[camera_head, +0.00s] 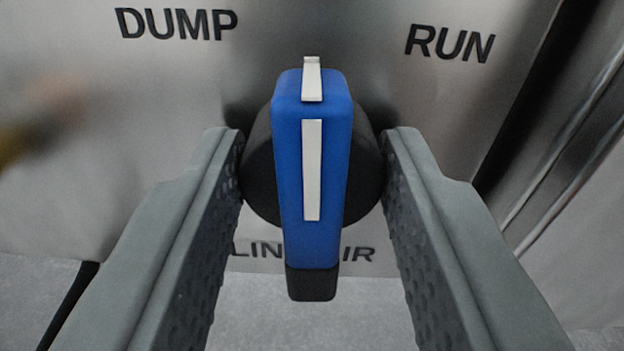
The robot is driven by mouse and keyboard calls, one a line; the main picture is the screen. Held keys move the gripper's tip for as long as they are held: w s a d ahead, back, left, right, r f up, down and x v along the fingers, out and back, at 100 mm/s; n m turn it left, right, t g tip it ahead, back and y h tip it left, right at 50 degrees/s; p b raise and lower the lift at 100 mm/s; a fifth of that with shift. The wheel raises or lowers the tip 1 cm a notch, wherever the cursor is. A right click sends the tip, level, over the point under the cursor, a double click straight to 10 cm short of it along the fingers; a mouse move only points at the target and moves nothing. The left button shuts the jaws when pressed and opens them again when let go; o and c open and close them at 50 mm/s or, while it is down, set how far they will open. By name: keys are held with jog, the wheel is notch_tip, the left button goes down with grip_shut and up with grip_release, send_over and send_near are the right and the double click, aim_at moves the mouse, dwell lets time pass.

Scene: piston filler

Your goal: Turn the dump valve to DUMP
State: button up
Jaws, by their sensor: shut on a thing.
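The dump valve is a blue bar handle (312,245) on a round black hub (262,170), mounted on a brushed metal panel. The handle stands nearly upright in the picture, with a white stripe and a white pointer at its top. The pointer aims up, between the word DUMP (178,24) at upper left and the word RUN (450,43) at upper right. My gripper (315,140) has one grey finger on each side of the valve. The fingers are closed against the hub's sides, with gaps visible beside the blue bar. The bar hides part of the hub.
Lettering (300,251) below the hub is partly hidden by the handle. A vertical metal edge or rail (565,135) stands at the right. A blurred yellow-brown shape (35,135) shows at the left. Grey floor (310,325) lies below the panel.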

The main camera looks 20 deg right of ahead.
jog(key=n, duration=0.4)
jog(key=shift+n, duration=0.3)
jog(key=shift+f+n, duration=0.1)
jog(key=shift+n, duration=1.8)
jog(key=o, duration=1)
jog(key=shift+a, duration=0.1)
jog(key=shift+s, duration=0.1)
jog(key=v, duration=1.7)
